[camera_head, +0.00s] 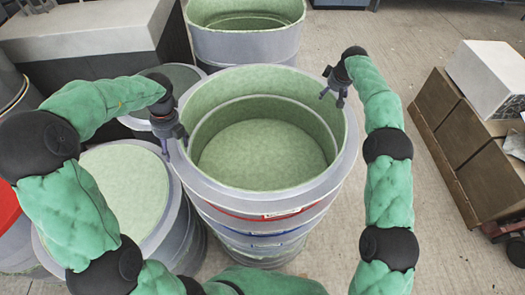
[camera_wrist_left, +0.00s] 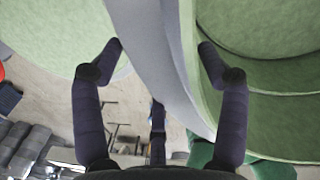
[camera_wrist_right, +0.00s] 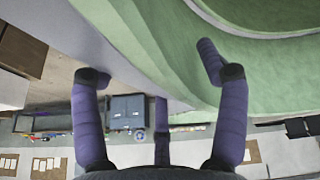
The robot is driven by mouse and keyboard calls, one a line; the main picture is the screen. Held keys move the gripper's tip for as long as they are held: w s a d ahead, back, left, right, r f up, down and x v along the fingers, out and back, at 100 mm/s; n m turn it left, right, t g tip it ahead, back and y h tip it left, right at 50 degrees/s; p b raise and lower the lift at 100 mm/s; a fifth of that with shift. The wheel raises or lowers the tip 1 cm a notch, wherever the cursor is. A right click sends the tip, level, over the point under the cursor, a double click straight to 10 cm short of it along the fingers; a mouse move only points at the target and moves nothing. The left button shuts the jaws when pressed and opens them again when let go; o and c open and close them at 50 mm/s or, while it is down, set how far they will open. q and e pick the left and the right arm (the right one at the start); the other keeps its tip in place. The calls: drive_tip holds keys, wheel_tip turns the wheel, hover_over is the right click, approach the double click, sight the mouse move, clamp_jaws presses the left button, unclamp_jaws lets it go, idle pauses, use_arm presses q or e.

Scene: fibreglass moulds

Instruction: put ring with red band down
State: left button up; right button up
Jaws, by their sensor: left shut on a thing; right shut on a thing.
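The ring with the red band (camera_head: 262,214) has a grey outside and a pale green inside. It is at the top of a stack of moulds in the head view, above a ring with a blue band (camera_head: 265,236). I cannot tell whether the two touch. My left gripper (camera_head: 178,138) is shut on its left rim; the left wrist view shows the grey wall (camera_wrist_left: 160,60) between the fingers. My right gripper (camera_head: 336,92) is shut on its far right rim; the right wrist view shows the wall (camera_wrist_right: 150,60) between the fingers.
A round mould with a flat green top (camera_head: 125,190) stands close on the left. Another tall mould (camera_head: 245,38) stands behind. A grey block (camera_head: 80,35) is at back left. Brown boxes (camera_head: 465,140) with a white box (camera_head: 490,78) are on the right. Bare floor lies between.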

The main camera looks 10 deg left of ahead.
use_arm(q)
drive_tip(key=shift+a+f+b, duration=0.1)
drive_tip(key=shift+f+b, duration=0.65)
drive_tip(key=shift+b, duration=0.1)
use_arm(e)
drive_tip(key=shift+w+d+f, duration=0.1)
drive_tip(key=shift+d+f, duration=0.05)
drive_tip(key=shift+f, duration=0.55)
use_arm(q)
drive_tip(key=o, duration=1.7)
use_arm(e)
drive_tip(key=o, duration=1.7)
drive_tip(key=shift+f, duration=0.2)
use_arm(q)
drive_tip(key=shift+s, duration=0.1)
use_arm(e)
drive_tip(key=shift+s+r, duration=0.15)
drive_tip(key=shift+s, duration=0.05)
drive_tip(key=shift+w, duration=0.1)
drive_tip(key=shift+s+r, duration=0.2)
drive_tip(key=shift+r, duration=0.25)
use_arm(q)
wheel_tip(320, 180, up, 12)
drive_tip(key=d, duration=0.1)
drive_tip(key=shift+w, duration=0.45)
use_arm(e)
drive_tip(key=v, duration=1.1)
use_arm(q)
drive_tip(key=shift+d, duration=0.1)
